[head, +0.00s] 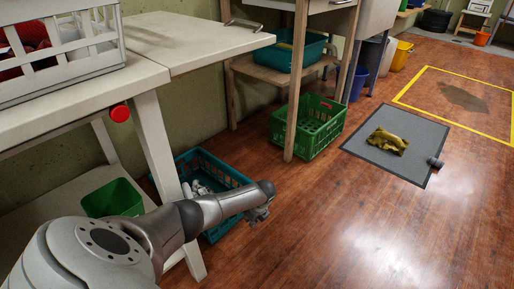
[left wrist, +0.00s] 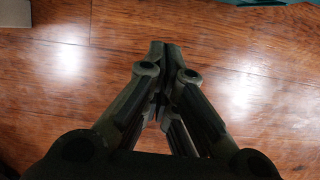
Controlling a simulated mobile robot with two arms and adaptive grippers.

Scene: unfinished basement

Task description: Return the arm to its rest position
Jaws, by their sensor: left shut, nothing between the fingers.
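My left gripper (head: 260,212) is at the end of my left arm, which comes in from the lower left in the head view. It hangs over the wooden floor, just right of a teal crate (head: 212,170). In the left wrist view the gripper (left wrist: 160,50) has its two fingers together, with nothing between them and bare floor beneath. My right gripper is not in view.
A white workbench (head: 190,42) with a white crate (head: 70,68) on it stands at the left. A green crate (head: 318,125) sits under a wooden table. A grey mat (head: 372,162) with a crumpled yellowish cloth (head: 388,141) lies to the right. Floor at lower right is clear.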

